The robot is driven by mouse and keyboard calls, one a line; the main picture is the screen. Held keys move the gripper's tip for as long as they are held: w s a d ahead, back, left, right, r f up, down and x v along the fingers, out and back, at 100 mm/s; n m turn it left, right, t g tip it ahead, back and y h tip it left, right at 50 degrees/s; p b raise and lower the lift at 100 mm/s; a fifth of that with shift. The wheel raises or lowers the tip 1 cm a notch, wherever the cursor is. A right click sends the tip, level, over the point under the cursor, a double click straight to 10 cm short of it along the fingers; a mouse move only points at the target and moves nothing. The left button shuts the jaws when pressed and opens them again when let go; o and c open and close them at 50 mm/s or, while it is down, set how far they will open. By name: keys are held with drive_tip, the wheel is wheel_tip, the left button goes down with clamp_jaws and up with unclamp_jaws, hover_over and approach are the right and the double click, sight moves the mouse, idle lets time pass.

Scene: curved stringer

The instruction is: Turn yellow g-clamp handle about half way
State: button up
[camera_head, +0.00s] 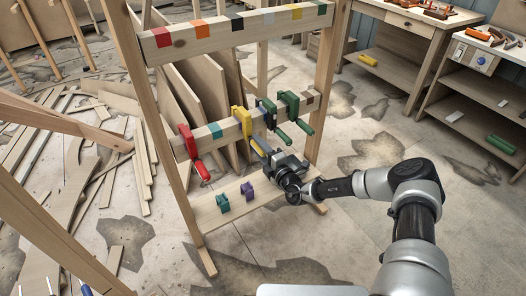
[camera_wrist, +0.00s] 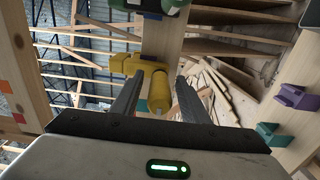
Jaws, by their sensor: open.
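The yellow g-clamp (camera_head: 241,116) is on the middle rail of the wooden rack, with its yellow handle (camera_head: 257,146) angled down toward me. My gripper (camera_head: 273,153) is right at the handle, partly hiding its end in the head view. In the wrist view the clamp's yellow body (camera_wrist: 130,65) is ahead, and its handle (camera_wrist: 159,92) lies between my two open fingers (camera_wrist: 160,80). Gaps show between the handle and both fingers, and I cannot see any contact.
A red clamp (camera_head: 187,141) is to the left and green clamps (camera_head: 288,102) are close on the right of the same rail. Small teal (camera_head: 223,203) and purple (camera_head: 248,194) clamps are on the lower shelf (camera_head: 207,214). Wood panels (camera_head: 207,92) lean behind the rack.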

drive_tip(key=p+v, duration=0.2)
drive_tip(key=v, duration=1.5)
drive_tip(key=shift+p, duration=0.4)
drive_tip(key=shift+s+d, duration=0.1)
drive_tip(key=shift+d, duration=0.05)
drive_tip(key=s+a+r+n+g, duration=0.2)
drive_tip(key=s+r+n+g, duration=0.7)
drive_tip(key=n, duration=0.7)
drive_tip(key=s+a+r+n+g, duration=0.3)
drive_tip(key=s+r+n+g, duration=0.4)
drive_tip(key=r+n, duration=0.65)
drive_tip(key=s+d+r+n+t+h, duration=0.7)
drive_tip(key=s+d+r+n+h, duration=0.35)
drive_tip(key=d+r+n, duration=0.6)
wheel_tip(320, 180, up, 15)
drive_tip(key=s+a+n+p, duration=0.1)
drive_tip(key=a+p, duration=0.1)
drive_tip(key=p, duration=1.4)
